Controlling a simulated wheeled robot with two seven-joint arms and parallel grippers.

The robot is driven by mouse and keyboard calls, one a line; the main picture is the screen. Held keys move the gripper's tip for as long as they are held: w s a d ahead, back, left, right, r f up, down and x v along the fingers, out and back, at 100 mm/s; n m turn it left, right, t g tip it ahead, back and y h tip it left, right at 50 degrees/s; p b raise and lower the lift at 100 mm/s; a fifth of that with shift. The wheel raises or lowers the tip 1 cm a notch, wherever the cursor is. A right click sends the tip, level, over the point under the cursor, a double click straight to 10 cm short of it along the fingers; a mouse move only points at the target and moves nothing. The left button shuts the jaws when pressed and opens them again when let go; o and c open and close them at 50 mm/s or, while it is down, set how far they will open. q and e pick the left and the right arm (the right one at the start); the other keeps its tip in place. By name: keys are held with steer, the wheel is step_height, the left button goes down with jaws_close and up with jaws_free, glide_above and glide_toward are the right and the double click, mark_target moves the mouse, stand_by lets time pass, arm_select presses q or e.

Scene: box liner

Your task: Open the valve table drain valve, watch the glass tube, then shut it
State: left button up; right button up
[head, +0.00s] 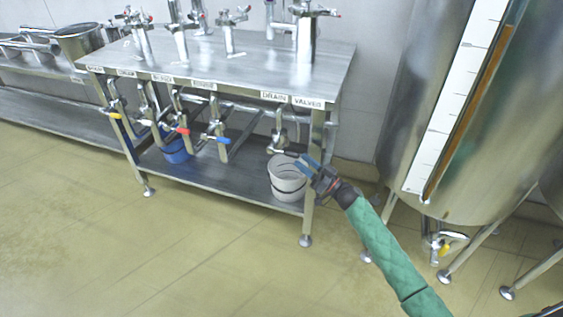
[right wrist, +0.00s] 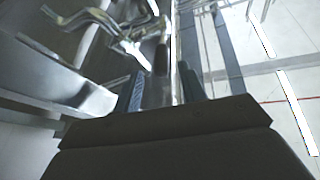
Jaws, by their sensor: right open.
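The valve table (head: 290,65) is a steel bench with a "DRAIN VALVES" label (head: 290,100) on its front right edge. Below the label hangs a metal drain valve (head: 277,142); its handle is hard to make out. My right gripper (head: 306,163) is open beside the table's front right leg, right of and a little below that valve. In the right wrist view, a dark grip-like part (right wrist: 161,60) near silver pipework shows between the open fingers; I cannot tell whether they touch it. A brown-filled glass tube (head: 472,105) runs up the tank by a white scale. My left gripper is out of view.
A white bucket (head: 287,187) stands on the lower shelf under the drain valve. A blue bucket (head: 177,152) is further left, among hanging valves with yellow, red and blue handles. The steel tank (head: 400,110) stands close on the right. The floor in front is clear.

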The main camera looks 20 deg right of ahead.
mark_target(287, 151)
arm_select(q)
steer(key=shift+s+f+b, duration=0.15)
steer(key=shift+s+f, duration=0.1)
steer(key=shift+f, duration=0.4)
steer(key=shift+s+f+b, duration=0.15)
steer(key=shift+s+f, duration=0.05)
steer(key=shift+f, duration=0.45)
arm_select(e)
steer(key=shift+w+a+r+n+g+y, duration=0.35)
steer(key=shift+w+a+r+g+y, duration=0.1)
steer(key=shift+w+a, duration=0.4)
steer(key=shift+w+a+r+n+g+y, duration=0.3)
steer(key=shift+w+a+r+g+y, duration=0.1)
steer(key=shift+w+a, duration=0.4)
steer(key=shift+w+a+r+n+g+y, duration=0.4)
steer(key=shift+w+a, duration=0.3)
steer(key=shift+a, duration=0.25)
jaws_close()
